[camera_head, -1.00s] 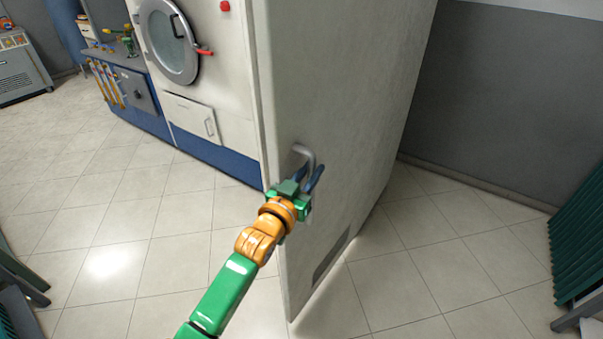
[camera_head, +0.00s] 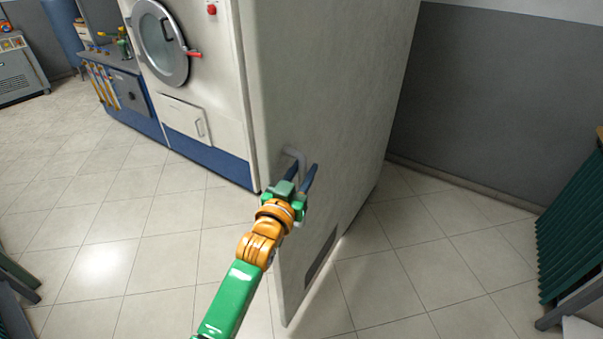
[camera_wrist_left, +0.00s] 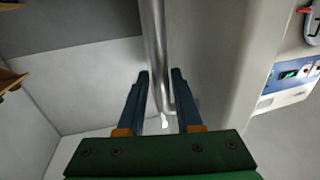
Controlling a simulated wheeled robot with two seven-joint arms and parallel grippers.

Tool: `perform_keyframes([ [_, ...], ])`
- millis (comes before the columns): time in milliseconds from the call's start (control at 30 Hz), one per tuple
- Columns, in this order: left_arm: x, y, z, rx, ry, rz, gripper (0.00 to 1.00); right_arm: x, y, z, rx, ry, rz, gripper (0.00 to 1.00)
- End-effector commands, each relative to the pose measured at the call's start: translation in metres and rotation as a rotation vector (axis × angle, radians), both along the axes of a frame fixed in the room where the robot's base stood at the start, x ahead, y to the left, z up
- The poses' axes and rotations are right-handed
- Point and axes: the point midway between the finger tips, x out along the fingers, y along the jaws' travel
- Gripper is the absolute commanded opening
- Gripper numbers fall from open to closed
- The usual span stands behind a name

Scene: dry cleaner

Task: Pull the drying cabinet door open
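The drying cabinet door (camera_head: 330,90) is a tall pale grey panel in the middle of the head view, with a dark vent slot near its bottom. Its metal bar handle (camera_head: 296,155) sits near the door's left edge; it also shows in the left wrist view (camera_wrist_left: 157,50) as an upright bar. My left gripper (camera_head: 303,172) is at the handle, with its dark blue fingers apart, one on each side of the bar. In the left wrist view the gripper (camera_wrist_left: 160,80) shows small gaps beside the bar, so a firm grip is not evident. My right gripper is out of view.
A white and blue machine with a round door (camera_head: 160,45) stands left of the cabinet. A dark green slatted object (camera_head: 572,235) is at the right edge. A grey wall (camera_head: 490,110) stands behind. Tiled floor (camera_head: 420,250) is clear to both sides of the cabinet.

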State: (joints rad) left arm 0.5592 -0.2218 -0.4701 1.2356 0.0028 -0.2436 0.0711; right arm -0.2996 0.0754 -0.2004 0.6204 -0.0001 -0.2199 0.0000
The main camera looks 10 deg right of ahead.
Motion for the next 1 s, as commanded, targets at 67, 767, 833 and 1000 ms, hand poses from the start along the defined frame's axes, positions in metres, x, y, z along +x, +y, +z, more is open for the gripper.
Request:
perform_keyframes([
  [67,0.0,0.0,-0.002,0.002,0.004,0.0,0.34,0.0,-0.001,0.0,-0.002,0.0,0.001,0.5],
  [767,-0.053,0.029,-0.005,0.005,0.006,0.0,0.34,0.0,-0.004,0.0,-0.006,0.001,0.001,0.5],
  [833,-0.058,0.031,-0.004,0.006,0.007,0.0,0.34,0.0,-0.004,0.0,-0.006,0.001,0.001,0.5],
  [1000,-0.062,0.033,-0.004,0.005,0.006,-0.001,0.34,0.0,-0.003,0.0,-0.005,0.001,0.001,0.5],
])
